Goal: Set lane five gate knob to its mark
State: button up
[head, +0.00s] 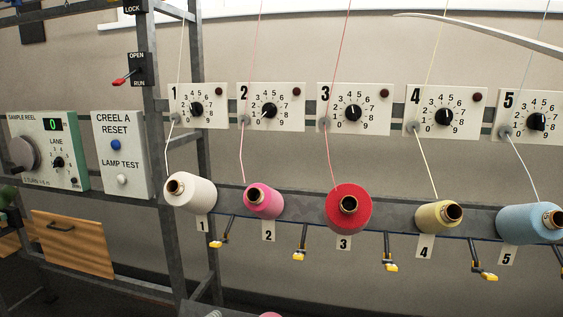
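The lane five gate plate (513,131) is white, marked 5, at the right edge of the head view, its right part cut off by the frame. Its black knob (537,122) sits in a ring of printed numbers. The knob's pointer looks roughly upright, but its exact setting is too small to read. I cannot make out a separate target mark on this plate. A thread runs past the grey guide at the plate's left side down to the light blue spool (527,223) below. My gripper is not in view.
Similar gate plates for lane one (184,117), two (244,119), three (372,125) and four (466,129) stand to the left. Spools sit below on a rail with yellow-tipped levers. A sample reel panel (74,123) and a reset panel (119,190) are at left.

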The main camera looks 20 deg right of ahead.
aim_at(536, 121)
jog(key=z, duration=1.7)
